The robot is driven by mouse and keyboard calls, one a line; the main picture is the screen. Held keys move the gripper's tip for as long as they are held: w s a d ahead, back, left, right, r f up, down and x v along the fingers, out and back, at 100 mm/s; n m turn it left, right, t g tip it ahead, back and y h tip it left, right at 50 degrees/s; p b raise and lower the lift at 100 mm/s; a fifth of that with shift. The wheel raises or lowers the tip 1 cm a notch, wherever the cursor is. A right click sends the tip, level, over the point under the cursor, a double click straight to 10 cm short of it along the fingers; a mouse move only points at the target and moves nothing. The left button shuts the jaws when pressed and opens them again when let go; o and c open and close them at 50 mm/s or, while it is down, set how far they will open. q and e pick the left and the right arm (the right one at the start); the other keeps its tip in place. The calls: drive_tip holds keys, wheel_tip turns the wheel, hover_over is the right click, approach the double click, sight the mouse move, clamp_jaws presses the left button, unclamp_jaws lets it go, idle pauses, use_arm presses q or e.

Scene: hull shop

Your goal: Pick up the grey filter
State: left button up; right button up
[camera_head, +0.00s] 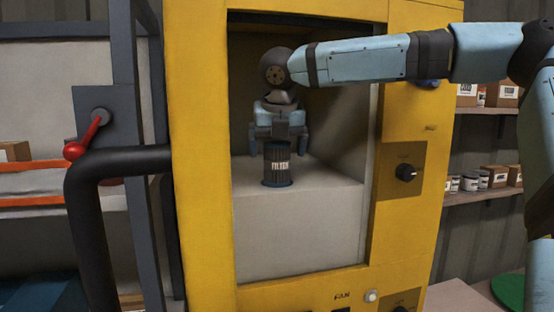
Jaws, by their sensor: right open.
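The grey filter (277,167) is a dark ribbed cylinder with a "FILTER" label and a blue base rim. It stands upright on the pale ledge (331,178) inside the yellow cabinet's recess. My right gripper (278,152) points down over the filter, its fingers spread to the left and right of the filter's top. It is open; whether a part of it touches the filter's top I cannot tell. My right arm comes in from the right across the upper part of the recess. My left gripper is not in view.
The yellow cabinet (201,165) frames the recess closely on both sides. Its right panel has a black knob (406,172). A red-handled lever (88,135) and a thick dark pipe (95,230) stand at left. Shelves with boxes and cans (485,178) are at right.

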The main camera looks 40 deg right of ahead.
drive_tip(key=x, duration=0.2)
drive_tip(key=shift+w+d+f, duration=0.2)
drive_tip(key=shift+w+f, duration=0.1)
drive_tip(key=shift+s+r, duration=0.1)
drive_tip(key=shift+s, duration=0.05)
drive_tip(key=c, duration=1)
drive_tip(key=shift+a, duration=0.1)
drive_tip(key=shift+c, duration=0.2)
